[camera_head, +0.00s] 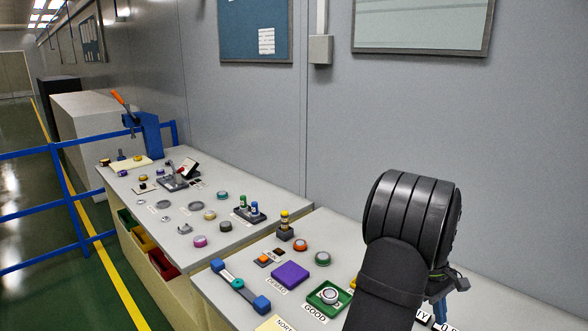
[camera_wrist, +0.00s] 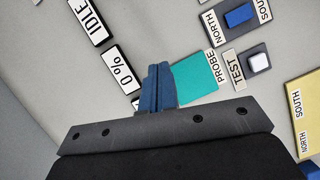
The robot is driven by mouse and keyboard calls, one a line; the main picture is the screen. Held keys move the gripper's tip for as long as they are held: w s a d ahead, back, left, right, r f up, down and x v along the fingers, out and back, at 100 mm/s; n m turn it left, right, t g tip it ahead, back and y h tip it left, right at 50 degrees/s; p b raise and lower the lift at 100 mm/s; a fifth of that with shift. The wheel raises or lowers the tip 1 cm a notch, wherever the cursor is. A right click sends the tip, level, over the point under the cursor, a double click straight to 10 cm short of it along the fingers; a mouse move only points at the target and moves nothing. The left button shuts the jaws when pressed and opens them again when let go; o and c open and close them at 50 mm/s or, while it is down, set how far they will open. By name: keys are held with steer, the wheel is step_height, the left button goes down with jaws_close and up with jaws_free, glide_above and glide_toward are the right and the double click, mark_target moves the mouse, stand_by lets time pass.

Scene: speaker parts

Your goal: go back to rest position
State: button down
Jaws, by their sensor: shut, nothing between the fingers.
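My gripper shows in the wrist view (camera_wrist: 158,72) as two blue fingers pressed together with nothing between them. It points at the grey bench top, beside a teal pad (camera_wrist: 195,77) next to a PROBE label. In the head view my dark arm stands at the right over the near bench, and part of the blue fingers (camera_head: 440,311) shows below it. The arm hides the bench behind it. I cannot tell how high the fingertips are above the surface.
The near bench holds a purple pad (camera_head: 290,275), a green GOOD tray (camera_head: 328,298) with a round part, and a blue-ended bar (camera_head: 240,286). The far bench (camera_head: 170,226) carries several speaker parts and a blue press (camera_head: 146,133). A grey wall stands behind.

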steer(key=s+d+r+n+t+y, duration=0.2)
steer(key=s+d+r+t, duration=0.1)
steer(key=s+d+r, duration=0.6)
steer(key=shift+s+d+r, duration=0.25)
steer(key=shift+s+r, duration=0.85)
steer(key=shift+s, duration=0.4)
steer(key=w+a+f+m+g+h, duration=0.2)
steer(key=w+a+f+g, duration=0.1)
steer(key=w+a+f, duration=0.6)
steer(key=shift+w+f, duration=1.15)
steer(key=shift+f, duration=1)
